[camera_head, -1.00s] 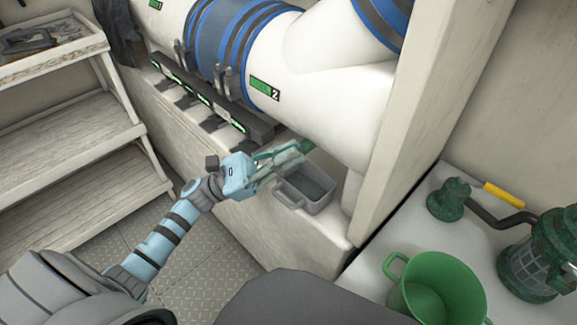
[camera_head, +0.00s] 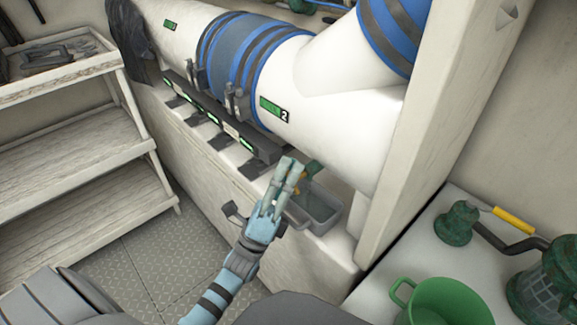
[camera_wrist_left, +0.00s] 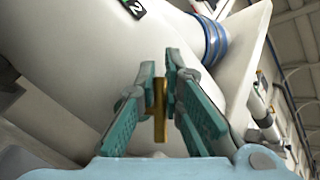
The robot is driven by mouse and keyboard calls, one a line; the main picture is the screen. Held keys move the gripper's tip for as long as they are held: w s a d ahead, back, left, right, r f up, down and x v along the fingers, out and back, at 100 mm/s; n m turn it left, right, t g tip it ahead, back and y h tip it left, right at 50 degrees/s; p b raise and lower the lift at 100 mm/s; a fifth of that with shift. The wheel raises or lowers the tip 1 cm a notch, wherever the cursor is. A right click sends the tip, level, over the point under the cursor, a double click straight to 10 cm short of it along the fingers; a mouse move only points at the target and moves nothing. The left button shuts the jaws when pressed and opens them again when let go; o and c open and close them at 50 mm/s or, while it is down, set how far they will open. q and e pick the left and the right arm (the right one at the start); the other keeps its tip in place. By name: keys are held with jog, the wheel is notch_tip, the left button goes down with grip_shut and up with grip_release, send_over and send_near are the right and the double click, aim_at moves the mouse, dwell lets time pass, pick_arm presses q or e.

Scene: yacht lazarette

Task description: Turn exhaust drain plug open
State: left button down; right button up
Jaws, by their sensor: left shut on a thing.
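The drain plug shows as a narrow brass handle (camera_wrist_left: 160,108) between the fingers in the left wrist view, under the white exhaust pipe (camera_wrist_left: 75,60). In the head view only a little of the brass plug (camera_head: 303,178) shows beside the fingers. My left gripper (camera_head: 288,172) reaches up from below to the underside of the pipe (camera_head: 345,125). It is shut on the plug; its teal fingers (camera_wrist_left: 160,75) stand on either side of the brass. The fingers hide most of the plug in the head view. My right gripper is not in view.
A grey drip pan (camera_head: 322,212) sits on the white ledge just right of my left gripper. A dark clamp rail (camera_head: 220,125) runs along the ledge. A white post (camera_head: 430,130) stands to the right. A green bucket (camera_head: 445,305) and strainer (camera_head: 545,285) sit beyond it.

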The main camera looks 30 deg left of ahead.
pick_arm(q)
jog(key=n+y, duration=0.2)
jog(key=y, duration=0.1)
jog(key=shift+f+n, duration=0.25)
jog(key=shift+n, duration=0.05)
jog(key=shift+a+f+n+y+p, duration=0.1)
jog(key=shift+n+y+p, duration=0.25)
jog(key=shift+n+y, duration=0.35)
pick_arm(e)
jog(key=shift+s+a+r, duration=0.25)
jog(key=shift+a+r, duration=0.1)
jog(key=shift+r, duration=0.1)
pick_arm(q)
jog(key=shift+f, duration=0.1)
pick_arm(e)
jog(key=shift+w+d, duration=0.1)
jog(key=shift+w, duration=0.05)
pick_arm(q)
jog(key=c, duration=1.6)
grip_release()
jog(key=shift+w, duration=0.25)
jog(key=shift+o, duration=0.2)
jog(key=shift+s, duration=0.2)
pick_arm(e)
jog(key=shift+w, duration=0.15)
pick_arm(q)
jog(key=v, duration=1.1)
jog(key=shift+s+f, duration=0.2)
jog(key=shift+f, duration=0.2)
